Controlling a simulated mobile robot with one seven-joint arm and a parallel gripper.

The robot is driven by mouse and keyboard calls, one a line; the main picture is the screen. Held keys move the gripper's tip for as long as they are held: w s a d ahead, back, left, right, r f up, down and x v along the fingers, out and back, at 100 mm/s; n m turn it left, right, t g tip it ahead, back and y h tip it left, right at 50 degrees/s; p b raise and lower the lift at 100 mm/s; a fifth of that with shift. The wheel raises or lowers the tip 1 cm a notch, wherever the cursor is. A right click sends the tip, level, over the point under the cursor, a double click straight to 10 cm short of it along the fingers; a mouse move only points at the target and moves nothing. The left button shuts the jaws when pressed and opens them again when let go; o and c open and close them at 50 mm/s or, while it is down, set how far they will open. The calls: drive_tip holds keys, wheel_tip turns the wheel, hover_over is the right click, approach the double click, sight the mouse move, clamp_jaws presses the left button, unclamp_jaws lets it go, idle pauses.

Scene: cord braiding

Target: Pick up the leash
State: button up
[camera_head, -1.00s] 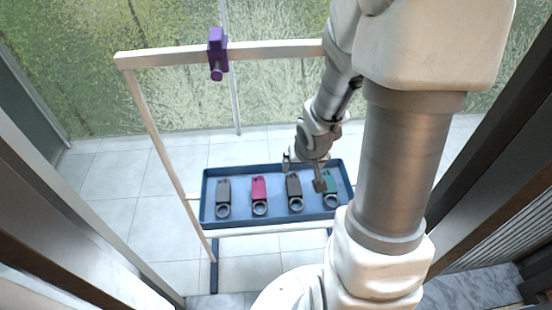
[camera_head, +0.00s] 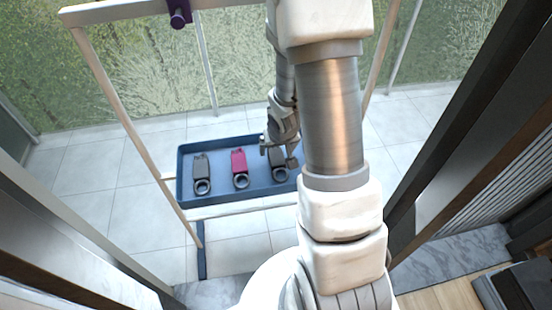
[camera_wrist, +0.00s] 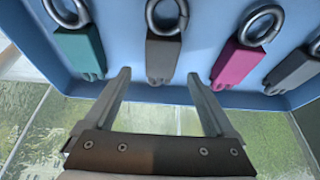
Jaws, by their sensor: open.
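Several strap-like pieces with ring ends lie in a blue tray (camera_head: 220,194); I cannot tell which one the task calls the leash. In the head view a grey piece (camera_head: 201,168) is at left, a magenta one (camera_head: 239,162) beside it, and a dark grey-brown one (camera_head: 280,174) at my gripper (camera_head: 279,157). In the wrist view my gripper (camera_wrist: 158,78) is open, its fingertips either side of the near end of the grey-brown piece (camera_wrist: 163,58). Nothing is held. A teal piece (camera_wrist: 79,50) is left of it there, the magenta one (camera_wrist: 236,62) right. My arm hides the teal piece in the head view.
A pale frame (camera_head: 115,90) stands around the tray, with a purple clamp (camera_head: 178,12) on its top bar. The tray has raised walls. Tiled floor (camera_head: 80,200) lies around it, and dark posts stand at both sides.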

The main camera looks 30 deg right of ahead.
sight(276, 154)
drive_tip(key=b+x, duration=0.1)
drive_tip(key=x, duration=0.2)
drive_tip(key=shift+f, duration=0.2)
clamp_jaws()
drive_tip(key=shift+r, duration=0.15)
drive_tip(key=shift+r+p, duration=0.45)
drive_tip(key=shift+r, duration=0.05)
wheel_tip(276, 154, up, 4)
drive_tip(key=shift+s+d+f+p, duration=0.1)
drive_tip(key=shift+d+p, duration=0.05)
drive_tip(key=shift+p, duration=0.9)
drive_tip(key=s+d+r+p, duration=0.6)
drive_tip(key=s+d, duration=0.1)
drive_tip(key=s, duration=0.1)
drive_tip(key=shift+d, duration=0.25)
